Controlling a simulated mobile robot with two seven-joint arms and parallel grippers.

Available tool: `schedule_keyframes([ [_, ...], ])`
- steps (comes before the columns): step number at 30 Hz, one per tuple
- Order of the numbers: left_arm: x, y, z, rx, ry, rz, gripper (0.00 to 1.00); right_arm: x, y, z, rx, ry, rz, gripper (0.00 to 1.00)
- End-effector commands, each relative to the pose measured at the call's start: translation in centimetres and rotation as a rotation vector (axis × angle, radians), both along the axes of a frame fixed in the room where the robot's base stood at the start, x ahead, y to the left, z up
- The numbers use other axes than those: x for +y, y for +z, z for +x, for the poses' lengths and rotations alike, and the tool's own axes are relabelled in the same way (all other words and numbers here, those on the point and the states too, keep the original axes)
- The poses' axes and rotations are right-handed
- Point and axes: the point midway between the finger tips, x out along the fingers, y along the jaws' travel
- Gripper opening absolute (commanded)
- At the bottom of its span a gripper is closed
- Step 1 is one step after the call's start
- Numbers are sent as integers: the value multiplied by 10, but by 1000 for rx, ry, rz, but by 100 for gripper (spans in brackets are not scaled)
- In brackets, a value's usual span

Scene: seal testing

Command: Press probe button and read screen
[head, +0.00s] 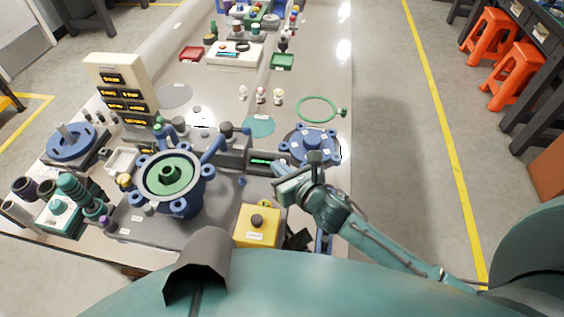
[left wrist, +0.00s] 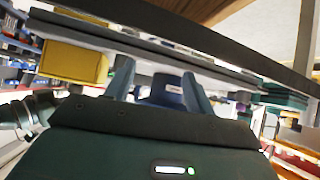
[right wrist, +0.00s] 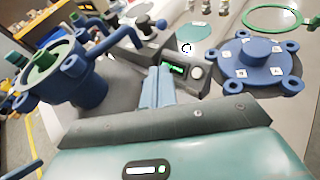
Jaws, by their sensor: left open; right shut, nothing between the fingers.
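A dark grey unit with a small lit green screen (head: 264,161) sits mid-table, left of the blue flange lid. The screen (right wrist: 176,69) also shows in the right wrist view, with a pale round button or knob (right wrist: 196,72) at its right; its text is too small to read. My right gripper (head: 284,177) is shut and empty, just in front of this unit. In the right wrist view its closed fingers (right wrist: 161,72) point at the screen's left side; contact cannot be told. My left gripper (left wrist: 158,76) is open, seen only in its wrist view.
A blue vessel with a green centre (head: 178,180) stands left of the unit. A yellow box with a dark knob (head: 257,226) is at the near edge. The blue flange lid (head: 311,147) and a green ring (head: 301,103) lie at the right. Stacked amber displays (head: 122,92) stand far left.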

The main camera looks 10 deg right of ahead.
Motion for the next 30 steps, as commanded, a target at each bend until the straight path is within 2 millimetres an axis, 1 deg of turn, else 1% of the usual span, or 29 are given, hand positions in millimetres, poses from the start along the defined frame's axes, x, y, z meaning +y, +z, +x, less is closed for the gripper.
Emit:
schedule_keyframes([
  [1, -1, -5, 1, -4, -1, -2, 54, -2, -7, 3, 0, -1, 0, 0],
  [3, -2, -9, 2, -14, -4, -6, 54, -4, -14, 7, -1, 0, -2, 0],
  [13, -19, -17, 8, -85, -58, -31, 54, -16, -49, 36, -2, 0, -2, 0],
  [21, -26, -13, 8, -108, -76, -46, 54, -21, -61, 50, -1, -1, -1, 0],
  [30, -26, -8, 9, -120, -83, -44, 54, -22, -63, 52, 0, -1, 0, 0],
])
